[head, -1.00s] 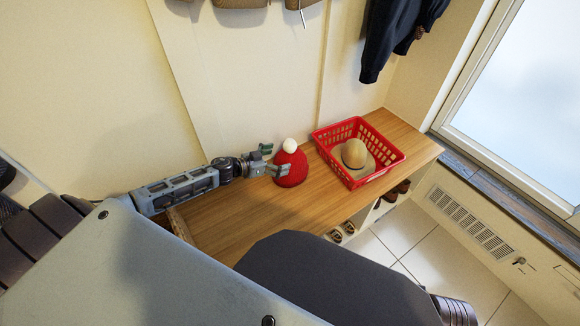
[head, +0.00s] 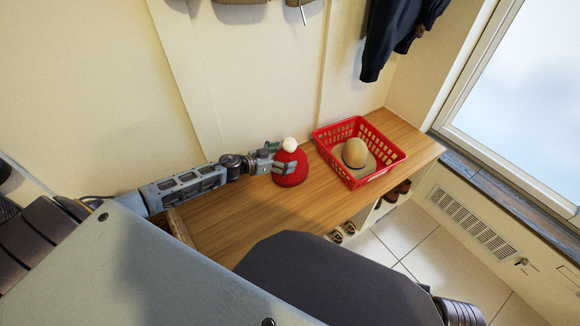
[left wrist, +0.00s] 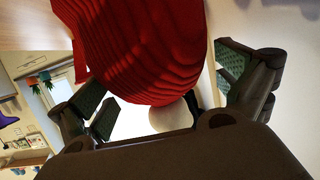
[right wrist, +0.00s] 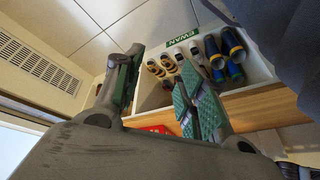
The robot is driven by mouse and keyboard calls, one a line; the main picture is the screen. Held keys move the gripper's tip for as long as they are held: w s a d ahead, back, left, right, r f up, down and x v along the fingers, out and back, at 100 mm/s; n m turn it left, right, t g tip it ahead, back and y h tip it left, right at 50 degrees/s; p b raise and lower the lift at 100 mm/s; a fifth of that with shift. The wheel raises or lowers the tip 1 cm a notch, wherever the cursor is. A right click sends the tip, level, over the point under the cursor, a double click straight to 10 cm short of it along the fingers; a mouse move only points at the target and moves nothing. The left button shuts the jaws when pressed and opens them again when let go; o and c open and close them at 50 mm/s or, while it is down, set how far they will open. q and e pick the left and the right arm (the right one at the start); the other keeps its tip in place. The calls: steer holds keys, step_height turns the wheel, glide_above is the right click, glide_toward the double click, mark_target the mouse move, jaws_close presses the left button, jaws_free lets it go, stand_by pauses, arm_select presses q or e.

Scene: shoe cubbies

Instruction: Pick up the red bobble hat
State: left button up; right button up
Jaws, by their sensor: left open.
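The red bobble hat (head: 291,174) with its white bobble (head: 290,145) stands upright on the wooden bench top (head: 232,215). My left gripper (head: 282,158) is open at the hat, with one finger in front of its near side and the other near the wall side. In the left wrist view the ribbed red hat (left wrist: 140,45) lies between the two spread fingers (left wrist: 165,90), its bobble close to the palm. I cannot tell whether the fingers touch it.
A red plastic basket (head: 391,166) holding a tan brimmed hat (head: 355,153) stands right of the bobble hat. Shoes (right wrist: 185,60) sit in the cubbies under the bench. A dark jacket (head: 388,40) hangs on the wall. The near bench top is clear.

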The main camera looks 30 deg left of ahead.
arm_select(q)
steer(key=shift+w+d+f, duration=0.2)
steer(key=shift+w+d, duration=0.05)
steer(key=shift+w, duration=0.3)
steer(key=shift+w+d+f+b, duration=0.15)
steer(key=shift+w+d+b, duration=0.2)
steer(key=shift+w, duration=0.15)
arm_select(e)
steer(key=f, duration=0.2)
steer(key=shift+s+a+f, duration=0.15)
steer(key=shift+a+f, duration=0.1)
steer(key=shift+f, duration=0.1)
steer(key=shift+r, duration=0.15)
arm_select(q)
steer(key=c, duration=1)
steer(key=shift+c, duration=0.2)
steer(key=shift+r, duration=0.2)
arm_select(e)
steer(key=shift+r, duration=0.1)
